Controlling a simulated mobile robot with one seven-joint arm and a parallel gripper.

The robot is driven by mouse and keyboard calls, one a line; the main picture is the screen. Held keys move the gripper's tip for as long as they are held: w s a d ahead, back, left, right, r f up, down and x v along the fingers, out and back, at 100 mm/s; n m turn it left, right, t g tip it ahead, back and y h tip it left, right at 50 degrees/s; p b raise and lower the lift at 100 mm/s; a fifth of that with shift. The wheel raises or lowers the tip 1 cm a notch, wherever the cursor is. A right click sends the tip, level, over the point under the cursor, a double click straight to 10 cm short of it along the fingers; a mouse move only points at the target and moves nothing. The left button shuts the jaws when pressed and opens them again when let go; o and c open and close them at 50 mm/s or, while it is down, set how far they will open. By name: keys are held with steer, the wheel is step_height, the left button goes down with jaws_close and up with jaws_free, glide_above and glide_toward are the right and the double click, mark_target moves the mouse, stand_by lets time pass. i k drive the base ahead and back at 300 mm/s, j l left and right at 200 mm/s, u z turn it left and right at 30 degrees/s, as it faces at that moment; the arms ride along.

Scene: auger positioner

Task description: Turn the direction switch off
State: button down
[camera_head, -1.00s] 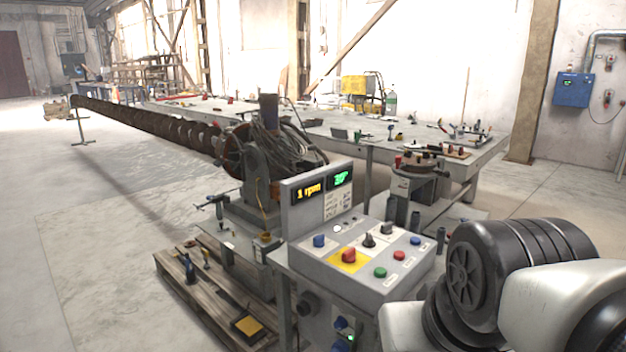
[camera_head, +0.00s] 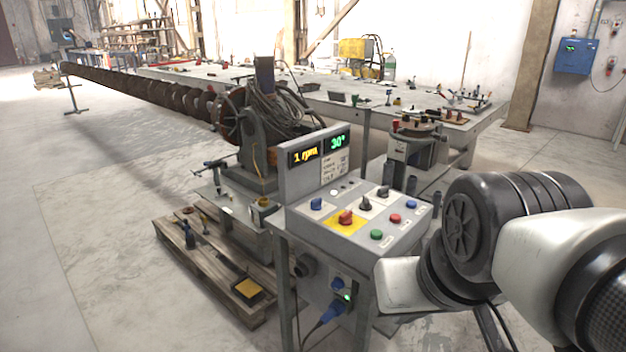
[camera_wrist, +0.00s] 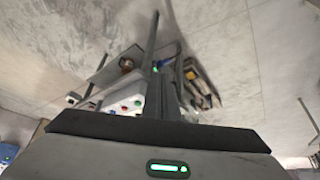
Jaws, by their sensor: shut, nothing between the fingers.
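The grey control box (camera_head: 325,240) stands on a frame at middle right in the head view. Its sloped top carries two black rotary switches, one near the middle (camera_head: 365,203) and one farther back (camera_head: 384,191); their labels are too small to read, so I cannot tell which is the direction switch. A red knob (camera_head: 346,217) sits on a yellow plate. The box top (camera_wrist: 122,103) also shows in the wrist view, beyond my gripper (camera_wrist: 160,122). My gripper is shut and empty, apart from the box; its fingertips are not distinct. The head view does not show it.
Above the box, a display (camera_head: 305,155) reads 1 rpm and another (camera_head: 337,143) reads 30°. The auger (camera_head: 150,89) runs to the far left. A pallet (camera_head: 215,270) lies left of the box. A long worktable (camera_head: 420,110) stands behind. The left floor is clear.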

mark_target(365, 205)
steer(key=i+l, duration=0.9)
